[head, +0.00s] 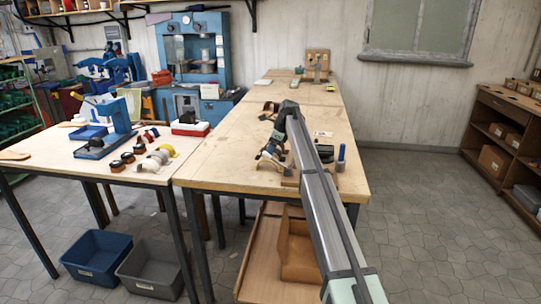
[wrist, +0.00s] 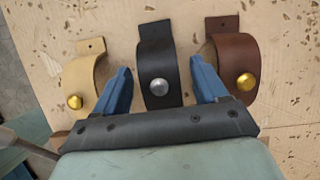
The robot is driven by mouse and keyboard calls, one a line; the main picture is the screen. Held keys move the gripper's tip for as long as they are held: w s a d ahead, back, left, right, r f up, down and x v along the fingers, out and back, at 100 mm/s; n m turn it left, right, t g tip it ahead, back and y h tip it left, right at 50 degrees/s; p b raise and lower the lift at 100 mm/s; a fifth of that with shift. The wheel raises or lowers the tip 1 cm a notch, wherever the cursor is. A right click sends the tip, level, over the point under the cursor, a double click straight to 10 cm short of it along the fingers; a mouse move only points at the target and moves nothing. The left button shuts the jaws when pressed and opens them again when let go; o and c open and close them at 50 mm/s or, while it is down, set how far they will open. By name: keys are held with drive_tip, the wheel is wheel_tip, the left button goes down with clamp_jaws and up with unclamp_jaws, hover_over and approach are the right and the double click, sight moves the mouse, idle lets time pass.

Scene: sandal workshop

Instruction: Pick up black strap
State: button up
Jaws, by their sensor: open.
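The black strap (wrist: 157,78) is a curved band with a round silver stud near its lower end, in the middle of the wrist view. My gripper (wrist: 160,72) is open, with one blue finger on either side of the black strap. Gaps show between the strap and both fingers. In the head view my gripper (head: 271,148) is low over the near part of the middle bench; I cannot make out the black strap there.
A tan strap (wrist: 78,80) with a brass stud lies left of the left finger. A brown strap (wrist: 236,62) with a brass stud lies close to the right finger. The wooden bench (head: 225,145) has bare room to the left. A blue marker-like item (head: 341,153) stands at right.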

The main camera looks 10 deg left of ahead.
drive_tip(key=shift+c, duration=0.3)
drive_tip(key=c, duration=1)
drive_tip(key=shift+r, duration=0.2)
wheel_tip(320, 180, up, 18)
drive_tip(key=f, duration=0.4)
drive_tip(key=s+d+f, duration=0.1)
drive_tip(key=f, duration=0.4)
drive_tip(key=s+f, duration=0.1)
drive_tip(key=f, duration=0.4)
drive_tip(key=shift+d, duration=0.2)
drive_tip(key=shift+f, duration=2)
